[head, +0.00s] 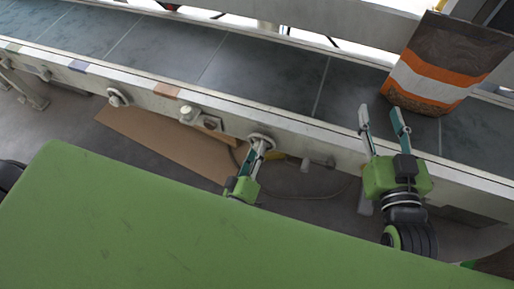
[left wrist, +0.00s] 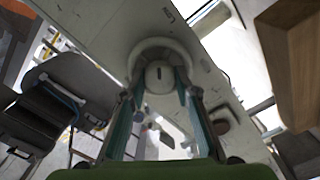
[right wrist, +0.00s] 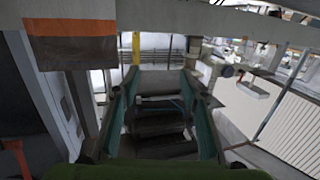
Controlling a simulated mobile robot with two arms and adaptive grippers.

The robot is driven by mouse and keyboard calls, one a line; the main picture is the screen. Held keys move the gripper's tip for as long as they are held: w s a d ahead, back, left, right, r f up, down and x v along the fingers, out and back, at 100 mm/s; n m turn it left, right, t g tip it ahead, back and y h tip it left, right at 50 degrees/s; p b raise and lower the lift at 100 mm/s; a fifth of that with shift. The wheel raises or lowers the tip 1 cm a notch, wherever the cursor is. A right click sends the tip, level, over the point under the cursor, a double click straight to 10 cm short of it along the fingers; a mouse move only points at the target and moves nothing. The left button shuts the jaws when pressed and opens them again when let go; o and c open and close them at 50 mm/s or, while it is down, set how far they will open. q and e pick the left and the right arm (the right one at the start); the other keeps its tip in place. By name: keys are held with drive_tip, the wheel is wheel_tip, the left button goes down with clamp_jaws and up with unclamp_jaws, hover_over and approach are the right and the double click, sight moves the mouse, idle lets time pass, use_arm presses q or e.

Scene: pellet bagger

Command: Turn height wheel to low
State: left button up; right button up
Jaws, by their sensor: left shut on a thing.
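A round grey wheel (head: 262,138) sits on the front side rail of the conveyor. My left gripper (head: 258,151) reaches up to it from below. In the left wrist view, the left fingers (left wrist: 160,82) are closed around the wheel's pale central hub (left wrist: 159,76), with the wider rim (left wrist: 150,47) behind it. A small dark mark shows on the hub; I cannot read a setting from it. My right gripper (head: 383,112) is open and empty near the rail, in front of the bag; its spread fingers also show in the right wrist view (right wrist: 152,78).
A brown, orange and white bag (head: 440,66) stands on the conveyor belt (head: 255,72). Another wheel (head: 117,97) and a knob fitting (head: 187,114) sit farther left on the rail. Cardboard (head: 165,140) lies on the floor below. A green surface (head: 120,220) fills the foreground.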

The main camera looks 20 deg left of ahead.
use_arm(q)
drive_tip(key=shift+m+p, duration=0.65)
drive_tip(key=shift+m, duration=1.75)
use_arm(e)
drive_tip(key=s+d+f+g+h, duration=0.1)
drive_tip(key=s+d+f+g, duration=0.1)
drive_tip(key=f, duration=0.6)
drive_tip(key=shift+s+g, duration=0.65)
drive_tip(key=shift+g, duration=0.55)
use_arm(q)
drive_tip(key=o, duration=1.1)
use_arm(e)
drive_tip(key=shift+f, duration=0.1)
use_arm(q)
drive_tip(key=shift+s, duration=0.15)
drive_tip(key=s, duration=1.1)
drive_tip(key=shift+s+a, duration=0.15)
drive_tip(key=shift+s, duration=0.25)
